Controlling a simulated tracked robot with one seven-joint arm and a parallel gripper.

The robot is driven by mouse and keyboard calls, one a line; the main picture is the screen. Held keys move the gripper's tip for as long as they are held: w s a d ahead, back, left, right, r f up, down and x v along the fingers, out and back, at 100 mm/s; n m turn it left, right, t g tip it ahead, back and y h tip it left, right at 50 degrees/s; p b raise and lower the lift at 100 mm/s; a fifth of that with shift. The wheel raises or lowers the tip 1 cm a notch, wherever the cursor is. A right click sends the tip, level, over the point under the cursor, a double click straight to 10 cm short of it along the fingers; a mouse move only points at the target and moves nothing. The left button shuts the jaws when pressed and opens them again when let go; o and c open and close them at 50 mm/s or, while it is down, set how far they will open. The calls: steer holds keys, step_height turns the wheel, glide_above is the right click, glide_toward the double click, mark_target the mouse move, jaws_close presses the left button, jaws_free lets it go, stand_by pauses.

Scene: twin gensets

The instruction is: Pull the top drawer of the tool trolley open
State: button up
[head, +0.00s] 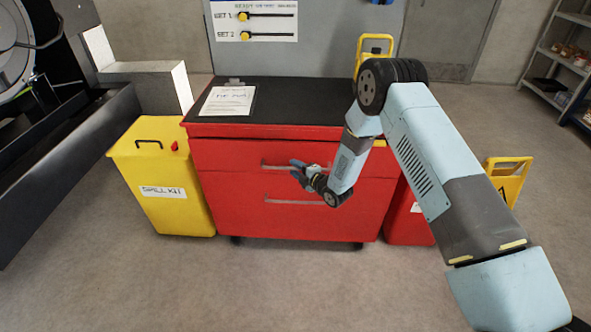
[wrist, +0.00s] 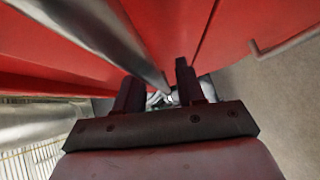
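The red tool trolley (head: 225,220) stands ahead in the head view, with a dark top. Its top drawer (head: 225,154) has a grey bar handle (head: 275,166) and looks closed. A lower drawer has a second handle (head: 290,202). My gripper (head: 296,169) is at the right part of the top handle and partly covers it. In the wrist view, my gripper's two dark fingers (wrist: 160,92) stand apart. A grey bar (wrist: 115,40) runs down to the gap between them; I cannot tell whether the fingers touch it.
A yellow spill kit bin (head: 165,205) stands left of the trolley, and a red bin (head: 408,217) stands to its right, partly behind my arm. A clipboard (head: 228,101) lies on the trolley top. The floor (head: 290,285) in front is clear.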

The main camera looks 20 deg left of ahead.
steer(key=shift+w+a, duration=0.1)
steer(key=shift+a, duration=0.1)
steer(key=shift+c, duration=0.5)
jaws_close()
steer(key=shift+f, duration=0.1)
